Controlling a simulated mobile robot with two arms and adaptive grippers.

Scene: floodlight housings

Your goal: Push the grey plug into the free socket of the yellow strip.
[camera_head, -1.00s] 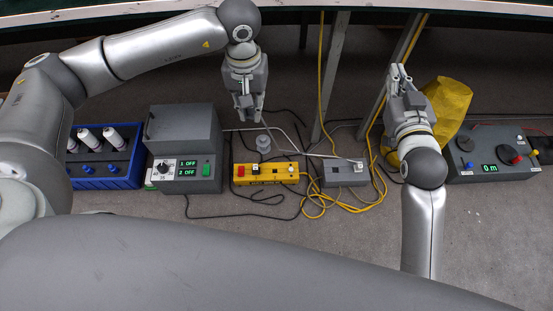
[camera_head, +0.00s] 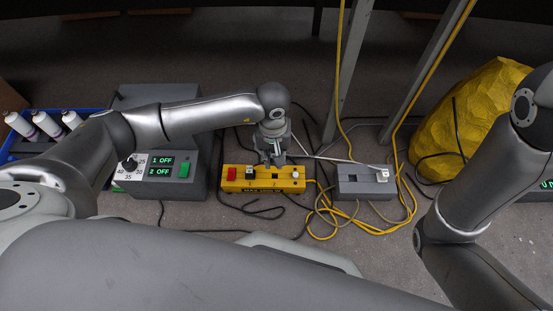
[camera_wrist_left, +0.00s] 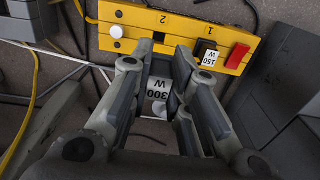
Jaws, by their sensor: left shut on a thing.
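The yellow strip (camera_head: 290,186) lies on the floor, with a red switch at its left and a white knob at its right. A black plug labelled 150 W (camera_wrist_left: 207,55) sits in socket 1. Socket 2 (camera_wrist_left: 158,37) shows dark and free in the left wrist view. My left gripper (camera_head: 271,160) is low, just behind the strip. It is shut on the grey plug (camera_wrist_left: 158,88), whose label reads 300 W. The plug is mostly hidden by the fingers and appears apart from socket 2. My right gripper is out of view; only the right arm shows.
A grey control box (camera_head: 160,168) with two OFF readouts stands left of the strip. A smaller grey box (camera_head: 364,183) is to the right, amid yellow and black cables. Metal legs rise behind it, and a yellow sack (camera_head: 470,120) lies farther right.

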